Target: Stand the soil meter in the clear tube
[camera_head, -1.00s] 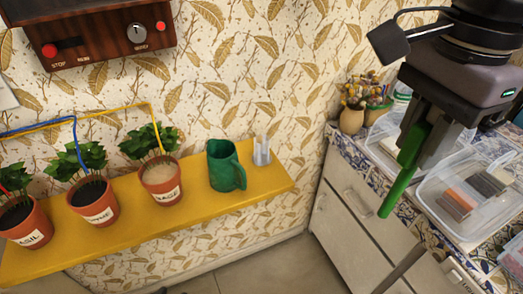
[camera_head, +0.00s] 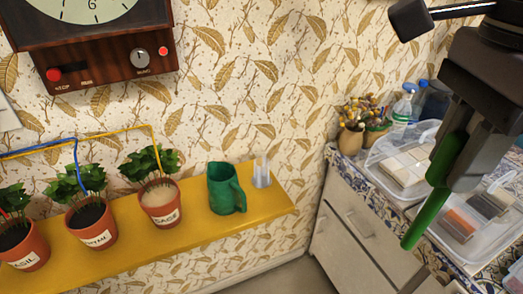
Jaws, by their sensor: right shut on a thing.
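My right gripper (camera_head: 449,174) is shut on the soil meter (camera_head: 427,218), a slim green stick. It hangs tilted, its lower end pointing down and left, in front of the counter at the right. Its upper part is partly hidden between the dark fingers. The clear tube (camera_head: 262,172) stands upright at the right end of the yellow shelf (camera_head: 268,205), just right of a green jug (camera_head: 224,188). The gripper and meter are well to the right of the tube in the picture and apart from it. My left gripper is not in view.
Potted plants labelled in white, one of them the sage pot (camera_head: 161,205), line the shelf's left. A wooden wall clock box (camera_head: 105,65) hangs above. The counter (camera_head: 347,155) holds clear plastic boxes (camera_head: 472,222), bottles and vases (camera_head: 350,139).

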